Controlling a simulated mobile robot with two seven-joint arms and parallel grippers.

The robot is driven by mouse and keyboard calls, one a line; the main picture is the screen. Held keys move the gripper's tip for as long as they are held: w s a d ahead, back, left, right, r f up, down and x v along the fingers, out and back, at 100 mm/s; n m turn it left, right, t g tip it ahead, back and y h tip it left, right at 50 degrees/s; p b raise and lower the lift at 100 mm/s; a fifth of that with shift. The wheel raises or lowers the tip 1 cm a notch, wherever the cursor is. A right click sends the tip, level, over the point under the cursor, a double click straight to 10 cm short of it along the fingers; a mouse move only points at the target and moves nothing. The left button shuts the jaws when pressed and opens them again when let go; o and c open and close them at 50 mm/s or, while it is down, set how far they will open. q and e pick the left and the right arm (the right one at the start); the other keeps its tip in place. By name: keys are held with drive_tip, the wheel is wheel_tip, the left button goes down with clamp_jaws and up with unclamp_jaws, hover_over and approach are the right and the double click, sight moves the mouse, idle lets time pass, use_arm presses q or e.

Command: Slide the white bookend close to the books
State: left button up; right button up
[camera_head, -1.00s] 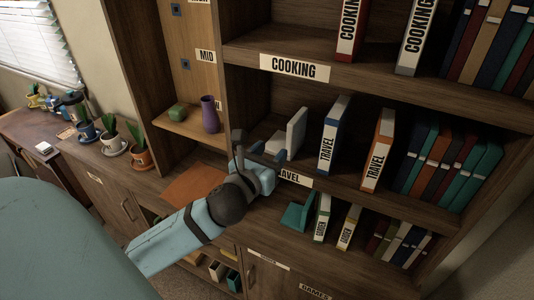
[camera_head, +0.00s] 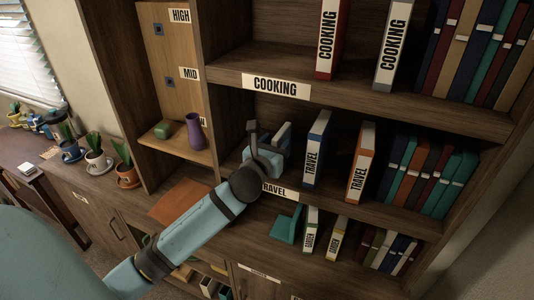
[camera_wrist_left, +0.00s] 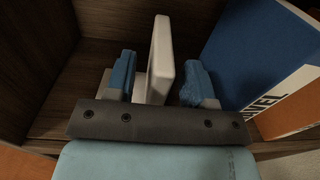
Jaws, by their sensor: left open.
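The white bookend (camera_wrist_left: 160,55) stands upright on the middle TRAVEL shelf. In the left wrist view its upright plate is between the two blue fingers of my left gripper (camera_wrist_left: 158,82). There is a visible gap to each finger, so the gripper is open. In the head view my left gripper (camera_head: 268,143) reaches into the shelf and hides most of the bookend. The blue TRAVEL book (camera_head: 317,148) stands to the right of the bookend, apart from it. An orange TRAVEL book (camera_head: 361,161) stands further right. My right gripper is not in view.
Dark and coloured books (camera_head: 425,170) fill the shelf's right end. The COOKING shelf (camera_head: 275,87) is above. A teal bookend (camera_head: 287,226) and GARDEN books (camera_head: 311,230) are below.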

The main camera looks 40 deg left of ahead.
use_arm(q)
drive_tip(key=shift+w+a, duration=0.25)
drive_tip(key=shift+w, duration=1)
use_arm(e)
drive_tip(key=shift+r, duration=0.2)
use_arm(q)
drive_tip(key=shift+c, duration=0.2)
clamp_jaws()
